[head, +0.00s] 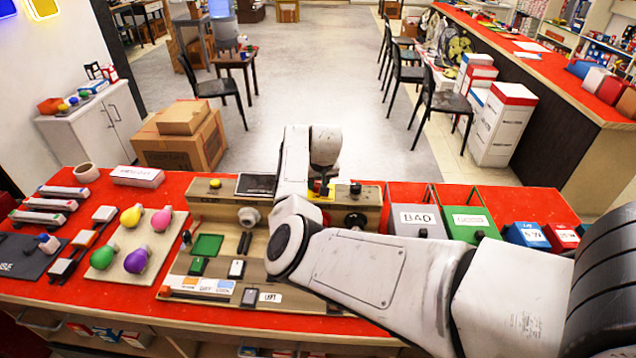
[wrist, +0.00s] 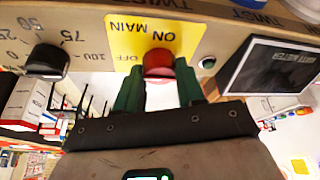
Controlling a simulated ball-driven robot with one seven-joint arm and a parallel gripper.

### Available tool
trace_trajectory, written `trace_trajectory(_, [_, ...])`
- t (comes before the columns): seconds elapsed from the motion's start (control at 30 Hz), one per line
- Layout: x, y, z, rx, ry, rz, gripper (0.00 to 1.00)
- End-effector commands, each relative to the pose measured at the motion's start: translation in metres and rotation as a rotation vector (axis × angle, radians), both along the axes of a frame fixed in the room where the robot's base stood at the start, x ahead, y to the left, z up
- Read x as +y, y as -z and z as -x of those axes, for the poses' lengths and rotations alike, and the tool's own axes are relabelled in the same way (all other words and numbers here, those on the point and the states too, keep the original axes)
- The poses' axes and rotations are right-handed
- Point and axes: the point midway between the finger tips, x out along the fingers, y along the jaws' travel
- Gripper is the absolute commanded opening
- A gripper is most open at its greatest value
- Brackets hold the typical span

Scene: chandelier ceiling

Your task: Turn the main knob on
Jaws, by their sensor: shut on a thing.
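The main knob (wrist: 158,56) is red and round, on a yellow label plate (wrist: 125,36) reading MAIN, ON and OFF. The plate appears upside down in the wrist view. My gripper (wrist: 158,76) has its green fingers on both sides of the knob, shut on it. Whether the knob points to ON or OFF cannot be told.
A black dial (wrist: 46,62) with a number scale and a dark screen (wrist: 268,68) flank the plate in the wrist view. In the head view, a grey BAD bin (head: 416,219) and a green bin (head: 468,222) stand right of the panel. Coloured bulbs (head: 136,260) lie on a left board.

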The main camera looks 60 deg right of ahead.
Motion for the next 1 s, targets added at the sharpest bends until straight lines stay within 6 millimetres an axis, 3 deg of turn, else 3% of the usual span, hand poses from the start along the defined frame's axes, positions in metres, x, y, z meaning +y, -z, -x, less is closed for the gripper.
trace_trajectory(1.0, [0.0007,0.0044,-0.0063,0.000,0.897,0.004,0.08])
